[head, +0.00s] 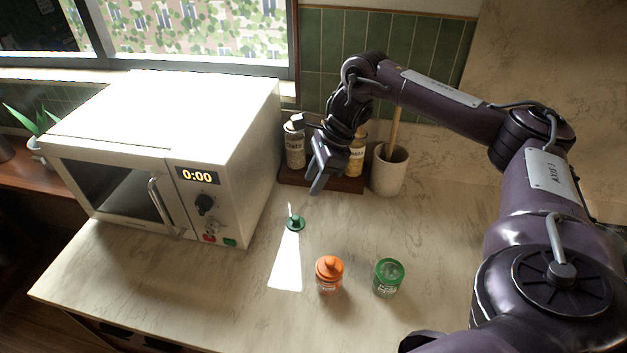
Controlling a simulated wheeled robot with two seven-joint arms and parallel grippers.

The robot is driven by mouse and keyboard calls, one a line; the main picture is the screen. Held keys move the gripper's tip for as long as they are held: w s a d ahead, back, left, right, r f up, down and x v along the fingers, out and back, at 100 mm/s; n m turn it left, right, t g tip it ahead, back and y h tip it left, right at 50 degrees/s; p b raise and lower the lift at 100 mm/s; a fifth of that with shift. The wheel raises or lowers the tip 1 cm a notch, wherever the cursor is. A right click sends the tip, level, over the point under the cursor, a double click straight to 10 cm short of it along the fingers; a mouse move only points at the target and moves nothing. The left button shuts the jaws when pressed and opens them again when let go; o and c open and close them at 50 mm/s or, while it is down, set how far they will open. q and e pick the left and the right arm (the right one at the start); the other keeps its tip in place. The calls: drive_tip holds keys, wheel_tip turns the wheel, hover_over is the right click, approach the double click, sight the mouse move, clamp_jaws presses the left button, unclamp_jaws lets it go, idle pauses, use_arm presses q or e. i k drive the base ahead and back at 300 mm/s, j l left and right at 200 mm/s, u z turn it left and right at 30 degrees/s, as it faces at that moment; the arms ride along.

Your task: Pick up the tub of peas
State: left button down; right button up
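A small tub with a green lid (388,277) stands upright on the counter at the lower middle right. It is probably the tub of peas, but its label is too small to read. My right gripper (318,185) hangs above the back of the counter, pointing down, up and to the left of the green tub and well apart from it. Its fingers overlap from this angle, so I cannot tell whether they are open, and nothing shows held in them. My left gripper is out of view.
An orange-lidded jar (329,275) stands just left of the green tub. A microwave (160,150) fills the left. Behind are spice jars (295,148) and a utensil crock (389,172).

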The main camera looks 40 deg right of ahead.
sight(389, 273)
drive_tip(key=k+j, duration=1.2)
drive_tip(key=j, duration=0.1)
